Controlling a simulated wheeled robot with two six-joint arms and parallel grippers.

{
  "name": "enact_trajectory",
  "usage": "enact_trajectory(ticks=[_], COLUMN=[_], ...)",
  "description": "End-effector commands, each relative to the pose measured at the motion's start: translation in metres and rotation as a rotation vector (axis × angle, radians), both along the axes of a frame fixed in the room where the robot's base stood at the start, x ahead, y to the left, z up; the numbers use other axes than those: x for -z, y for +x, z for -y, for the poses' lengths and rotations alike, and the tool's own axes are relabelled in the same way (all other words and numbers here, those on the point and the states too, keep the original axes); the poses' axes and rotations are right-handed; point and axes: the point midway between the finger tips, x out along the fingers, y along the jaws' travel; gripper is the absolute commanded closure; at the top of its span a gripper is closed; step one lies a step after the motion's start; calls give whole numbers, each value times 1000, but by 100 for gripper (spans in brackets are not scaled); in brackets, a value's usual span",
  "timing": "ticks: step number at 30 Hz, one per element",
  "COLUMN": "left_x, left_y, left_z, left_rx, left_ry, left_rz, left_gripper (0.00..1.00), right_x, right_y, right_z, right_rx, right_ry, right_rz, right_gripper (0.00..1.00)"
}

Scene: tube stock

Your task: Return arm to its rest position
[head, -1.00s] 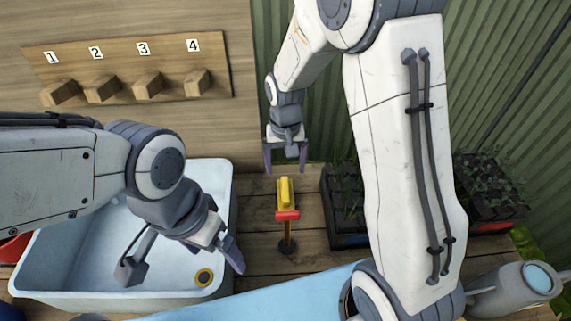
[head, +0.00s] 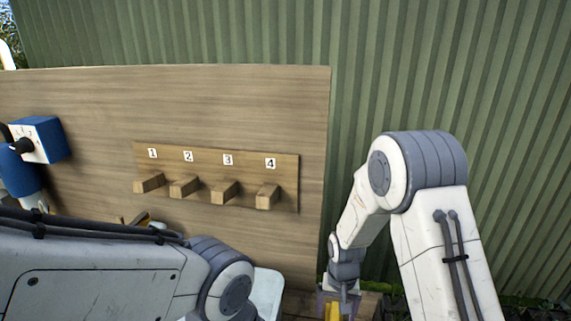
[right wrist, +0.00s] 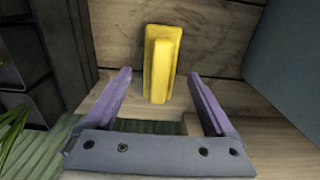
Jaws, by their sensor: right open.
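My right arm comes down at the right of the head view, with its gripper (head: 338,300) at the bottom edge. In the right wrist view the right gripper (right wrist: 160,76) is open, its two purple fingers wide apart and nothing between them. A yellow block-like top (right wrist: 162,62) lies just beyond the fingertips, centred between them and apart from both. Its yellow part (head: 333,312) also shows at the bottom edge of the head view. My left arm crosses the lower left of the head view; its gripper is below the frame.
A wooden board with pegs numbered 1 to 4 (head: 216,160) is on the wooden wall. A blue box (head: 45,138) is at the far left. A pale basin edge (head: 268,290) shows behind my left arm. Dark crates (right wrist: 40,60) stand left in the wrist view.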

Motion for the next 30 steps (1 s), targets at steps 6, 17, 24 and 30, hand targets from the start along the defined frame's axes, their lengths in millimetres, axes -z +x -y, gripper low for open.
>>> enact_trajectory(ticks=[6,17,24,30], left_x=[-5,0,0,-1], left_y=[0,0,0,0], left_z=[0,0,0,0], left_rx=[0,0,0,0], left_ry=[0,0,0,0], left_rz=[0,0,0,0], left_gripper=[5,5,5,5], right_x=[36,4,0,1], right_y=[-1,1,0,0], right_z=[0,0,0,0], right_rx=[0,0,0,0], right_ry=[0,0,0,0], right_rz=[-4,3,0,0], right_gripper=[11,11,11,11])
